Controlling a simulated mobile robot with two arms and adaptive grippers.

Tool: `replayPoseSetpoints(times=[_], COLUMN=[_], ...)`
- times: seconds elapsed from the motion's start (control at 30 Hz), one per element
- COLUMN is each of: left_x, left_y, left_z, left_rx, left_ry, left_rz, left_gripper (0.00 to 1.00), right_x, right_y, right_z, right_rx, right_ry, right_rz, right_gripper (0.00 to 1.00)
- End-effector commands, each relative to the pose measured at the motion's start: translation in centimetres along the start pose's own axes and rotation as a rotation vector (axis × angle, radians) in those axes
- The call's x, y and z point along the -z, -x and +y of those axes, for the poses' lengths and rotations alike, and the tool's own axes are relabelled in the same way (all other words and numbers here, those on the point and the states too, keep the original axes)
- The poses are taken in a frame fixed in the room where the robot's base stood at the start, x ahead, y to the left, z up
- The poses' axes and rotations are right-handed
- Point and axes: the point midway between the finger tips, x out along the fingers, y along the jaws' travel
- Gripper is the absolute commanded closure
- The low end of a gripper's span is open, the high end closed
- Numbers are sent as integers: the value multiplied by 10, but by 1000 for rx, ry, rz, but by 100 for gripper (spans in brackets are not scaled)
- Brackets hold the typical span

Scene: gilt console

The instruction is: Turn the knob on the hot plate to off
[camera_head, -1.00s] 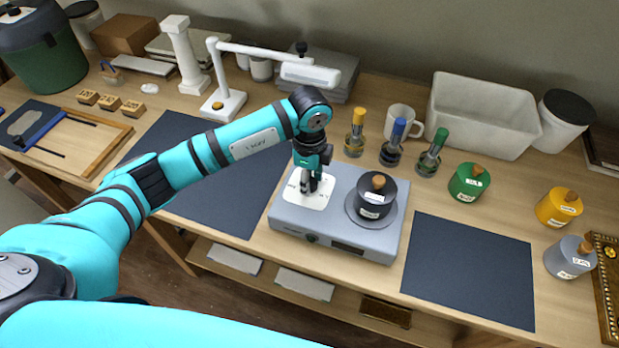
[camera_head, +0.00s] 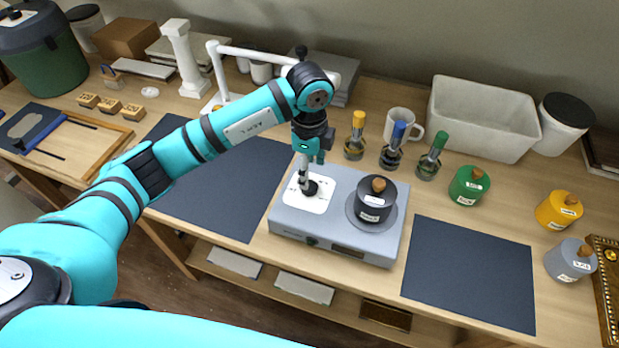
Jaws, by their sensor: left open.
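The grey hot plate (camera_head: 283,221) stands on the table in the middle of the view. A white panel (camera_head: 297,205) with small dark marks is on the left part of its top. A round black knob (camera_head: 311,188) sits on this panel; its pointing direction is too small to read. My left gripper (camera_head: 312,166) points down just above the knob, open, with nothing seen between its fingers. The fingers partly cover the panel's far side, and I cannot tell whether they touch the knob. My right gripper is out of view.
A dark pot (camera_head: 372,206) with a wooden knob sits on the hot plate's round plate, close right of the gripper. Bottles (camera_head: 355,140) and a white mug (camera_head: 400,124) stand behind it. Dark mats (camera_head: 470,270) lie on both sides.

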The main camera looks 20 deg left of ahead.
Motion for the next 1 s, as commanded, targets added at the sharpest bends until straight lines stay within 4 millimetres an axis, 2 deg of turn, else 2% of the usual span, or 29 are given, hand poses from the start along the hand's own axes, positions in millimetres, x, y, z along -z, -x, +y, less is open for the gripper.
replayPoseSetpoints(times=[0.03,0.2,0.4,1.0], left_x=[0,0,0,5], left_y=[13,44,63,64], left_z=[-1,-1,0,1], left_rx=[5,3,1,-1], left_ry=[1,0,0,-14], left_rz=[0,0,0,18], left_gripper=[40,40,40,40], right_x=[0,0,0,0], right_y=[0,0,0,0], right_z=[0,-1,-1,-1], right_rx=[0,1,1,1], right_ry=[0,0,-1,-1], right_rz=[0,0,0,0], right_gripper=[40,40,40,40])
